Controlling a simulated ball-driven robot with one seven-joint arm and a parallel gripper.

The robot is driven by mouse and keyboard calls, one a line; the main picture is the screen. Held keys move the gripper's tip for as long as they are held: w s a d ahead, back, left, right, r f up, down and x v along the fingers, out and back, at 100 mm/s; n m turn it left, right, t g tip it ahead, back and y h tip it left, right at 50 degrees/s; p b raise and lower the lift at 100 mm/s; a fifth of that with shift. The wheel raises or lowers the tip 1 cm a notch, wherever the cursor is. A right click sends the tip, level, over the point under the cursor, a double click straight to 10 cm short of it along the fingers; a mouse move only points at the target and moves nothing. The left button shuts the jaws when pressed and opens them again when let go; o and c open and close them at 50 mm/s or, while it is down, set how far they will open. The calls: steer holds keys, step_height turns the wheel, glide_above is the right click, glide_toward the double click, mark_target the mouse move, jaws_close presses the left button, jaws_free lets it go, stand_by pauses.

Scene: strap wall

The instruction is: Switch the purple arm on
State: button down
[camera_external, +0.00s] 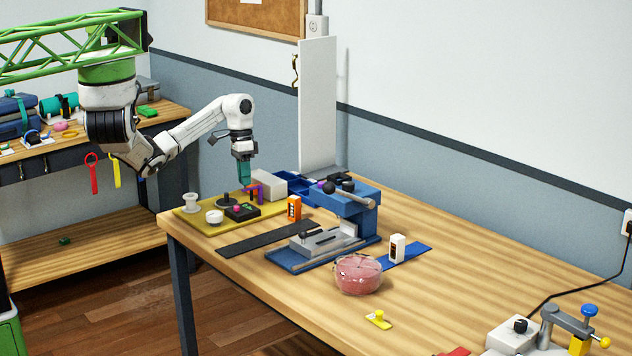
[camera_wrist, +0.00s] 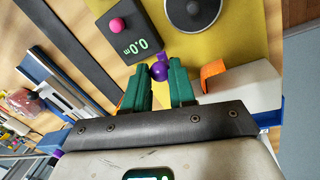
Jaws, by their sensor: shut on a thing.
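The purple arm (camera_external: 258,191) is on the yellow board at the table's far left end, beside a pale box. In the wrist view my gripper (camera_wrist: 159,78) is shut on the purple arm's end.
A black box with a pink knob and green display (camera_wrist: 130,35) is close beside my fingers. An orange flap (camera_wrist: 213,71) and the pale box (camera_wrist: 248,85) lie on the other side.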

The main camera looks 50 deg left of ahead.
steer(key=shift+a+m, duration=0.15)
steer(key=shift+m, duration=0.15)
steer(key=c, duration=0.9)
jaws_free()
steer(key=shift+c, duration=0.2)
step_height(320, 180, up, 11)
steer(key=a+p, duration=0.1)
steer(key=a, duration=0.1)
steer(key=shift+w+f, duration=0.2)
steer(key=shift+w, duration=0.25)
